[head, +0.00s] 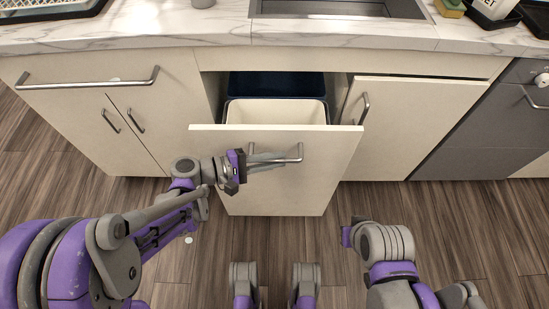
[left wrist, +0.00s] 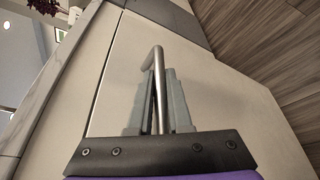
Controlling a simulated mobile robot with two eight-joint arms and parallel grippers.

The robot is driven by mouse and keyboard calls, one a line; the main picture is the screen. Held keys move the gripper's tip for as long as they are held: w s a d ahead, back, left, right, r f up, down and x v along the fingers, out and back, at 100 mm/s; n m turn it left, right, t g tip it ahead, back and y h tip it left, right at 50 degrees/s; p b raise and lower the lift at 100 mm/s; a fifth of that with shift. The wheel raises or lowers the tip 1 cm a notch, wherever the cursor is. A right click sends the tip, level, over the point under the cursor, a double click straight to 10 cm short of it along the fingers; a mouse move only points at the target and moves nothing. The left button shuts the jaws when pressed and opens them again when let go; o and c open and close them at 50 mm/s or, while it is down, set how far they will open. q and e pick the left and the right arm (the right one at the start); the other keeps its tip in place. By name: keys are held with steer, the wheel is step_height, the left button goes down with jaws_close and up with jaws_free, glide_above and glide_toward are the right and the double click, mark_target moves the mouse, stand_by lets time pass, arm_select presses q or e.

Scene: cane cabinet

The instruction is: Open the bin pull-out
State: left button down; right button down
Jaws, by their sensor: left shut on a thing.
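The bin pull-out (head: 334,184) stands partly out from the cabinet below the sink. Behind its front panel are a white bin (head: 275,112) and a dark blue bin (head: 276,84) further back. Its bar handle (head: 291,160) is on the upper part of the panel. My left gripper (head: 268,160) is shut on this handle. In the left wrist view, the fingers (left wrist: 160,100) close around the metal handle (left wrist: 157,62). My right arm (head: 382,248) is at the lower right in the head view, and its fingers cannot be made out.
A cabinet door (head: 420,120) to the right of the pull-out has a vertical handle. A drawer and doors (head: 110,110) stand to the left. The marble counter (head: 200,32) with a sink (head: 338,8) runs above. Wood floor (head: 460,225) is clear in front.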

arm_select(q)
steer(key=shift+s, duration=0.1)
steer(key=s, duration=1.6)
steer(key=shift+s, duration=0.25)
steer(key=c, duration=0.8)
jaws_free()
steer(key=shift+c, duration=0.2)
steer(key=shift+a, duration=0.15)
steer(key=p+v, duration=0.1)
steer(key=v, duration=0.9)
steer(key=shift+a+p, duration=0.25)
steer(key=shift+p, duration=0.1)
steer(key=shift+s+r, duration=0.1)
steer(key=shift+s, duration=0.1)
